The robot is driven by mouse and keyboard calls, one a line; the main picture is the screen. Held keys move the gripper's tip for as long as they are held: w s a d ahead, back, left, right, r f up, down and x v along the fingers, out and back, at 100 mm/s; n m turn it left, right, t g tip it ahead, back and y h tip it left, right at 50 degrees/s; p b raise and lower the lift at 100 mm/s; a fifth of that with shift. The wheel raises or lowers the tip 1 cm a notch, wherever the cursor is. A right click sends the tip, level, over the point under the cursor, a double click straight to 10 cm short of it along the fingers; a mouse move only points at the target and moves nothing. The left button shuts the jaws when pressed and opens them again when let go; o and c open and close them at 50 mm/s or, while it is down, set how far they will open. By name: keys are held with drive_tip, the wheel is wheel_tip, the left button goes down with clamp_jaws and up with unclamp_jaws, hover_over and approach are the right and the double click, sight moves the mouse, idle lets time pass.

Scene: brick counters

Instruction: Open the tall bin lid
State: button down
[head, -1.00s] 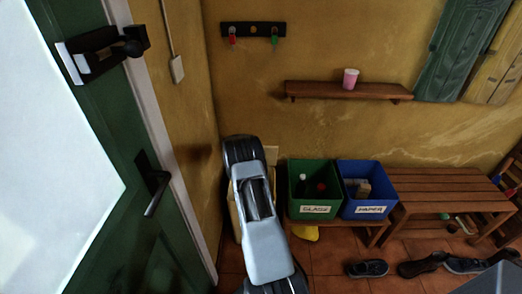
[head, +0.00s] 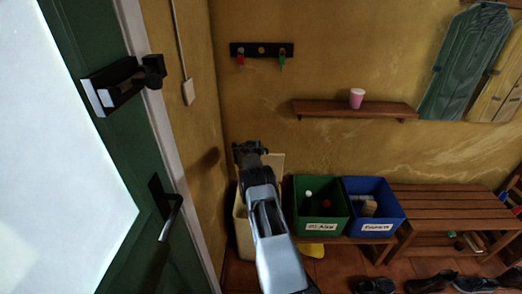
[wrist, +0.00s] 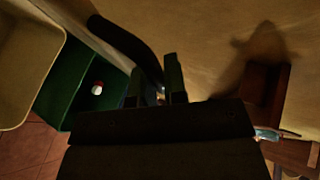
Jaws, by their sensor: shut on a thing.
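The tall bin (head: 242,232) is cream and stands in the corner beside the door, partly hidden behind my arm. Its cream lid (head: 274,165) shows raised at a tilt behind my gripper (head: 249,150). In the wrist view the bin's open mouth and pale inside (wrist: 22,62) show at the left. There my gripper (wrist: 160,83) is shut on a dark curved bar (wrist: 128,42), which looks like the lid's handle. The exact contact between fingers and bar is dark and hard to see.
A green glass box (head: 322,228) and a blue paper box (head: 378,226) stand on a low bench right of the bin. The wall shelf (head: 340,109) holds a pink cup (head: 357,98). Left is the green door with its handle (head: 170,208). Shoes (head: 470,282) lie on the floor.

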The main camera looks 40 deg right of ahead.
drive_tip(key=shift+w+a, duration=0.1)
drive_tip(key=shift+a, duration=0.05)
drive_tip(key=c, duration=1.4)
unclamp_jaws()
drive_tip(key=shift+o, duration=1.1)
drive_tip(key=v, duration=1.3)
drive_tip(key=shift+s+a+r, duration=0.2)
drive_tip(key=shift+s+r, duration=0.05)
